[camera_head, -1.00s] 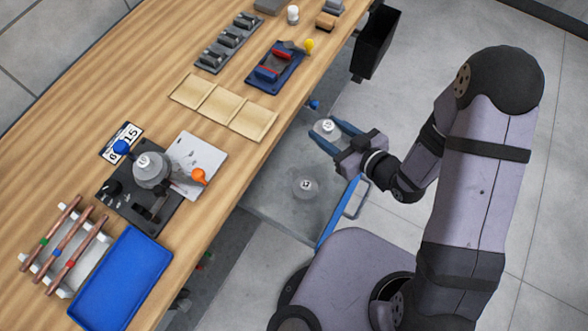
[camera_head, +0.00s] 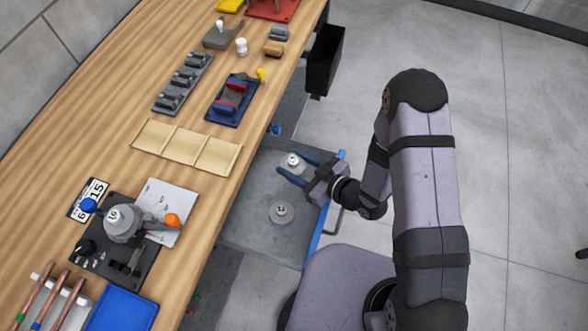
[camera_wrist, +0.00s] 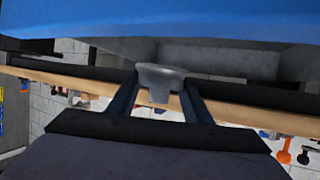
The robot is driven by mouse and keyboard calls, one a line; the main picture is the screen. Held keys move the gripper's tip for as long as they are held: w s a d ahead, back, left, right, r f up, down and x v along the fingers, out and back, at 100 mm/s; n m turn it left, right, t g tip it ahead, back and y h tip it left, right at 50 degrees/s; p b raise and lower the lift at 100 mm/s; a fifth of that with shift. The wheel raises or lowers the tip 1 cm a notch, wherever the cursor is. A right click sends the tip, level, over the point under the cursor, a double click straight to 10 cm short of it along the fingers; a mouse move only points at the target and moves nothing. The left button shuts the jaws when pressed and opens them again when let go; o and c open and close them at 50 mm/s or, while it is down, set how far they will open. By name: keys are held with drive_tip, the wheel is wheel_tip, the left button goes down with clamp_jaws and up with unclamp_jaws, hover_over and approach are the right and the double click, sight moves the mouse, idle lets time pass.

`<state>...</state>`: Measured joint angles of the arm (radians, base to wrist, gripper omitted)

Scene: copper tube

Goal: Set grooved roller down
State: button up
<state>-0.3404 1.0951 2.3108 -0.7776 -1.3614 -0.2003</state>
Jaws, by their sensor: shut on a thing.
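My gripper (camera_head: 291,170) is shut on a grey grooved roller (camera_head: 292,160), with its blue fingers on either side. It is over the grey low platform (camera_head: 260,232) beside the bench. I cannot tell whether the roller touches the platform. A second grey roller (camera_head: 281,212) stands on the platform, nearer the camera and apart from the held one. A third roller (camera_head: 122,222) sits on the black bending fixture (camera_head: 90,250) on the bench. In the wrist view the held grey roller (camera_wrist: 160,78) shows between the fingers.
The wooden bench (camera_head: 100,140) runs along the platform's left side. A blue rail (camera_head: 318,225) edges the platform's right side. A black bin (camera_head: 325,60) hangs at the bench edge beyond. The platform has bare room around the second roller.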

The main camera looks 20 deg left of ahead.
sight(294, 171)
drive_tip(key=shift+f, duration=1.8)
drive_tip(key=shift+f, duration=0.1)
drive_tip(key=shift+f, duration=0.5)
drive_tip(key=shift+b, duration=0.35)
drive_tip(key=shift+s, duration=0.1)
drive_tip(key=o, duration=1.3)
drive_tip(key=shift+s+d+f, duration=0.1)
drive_tip(key=shift+f, duration=0.1)
drive_tip(key=shift+c, duration=0.2)
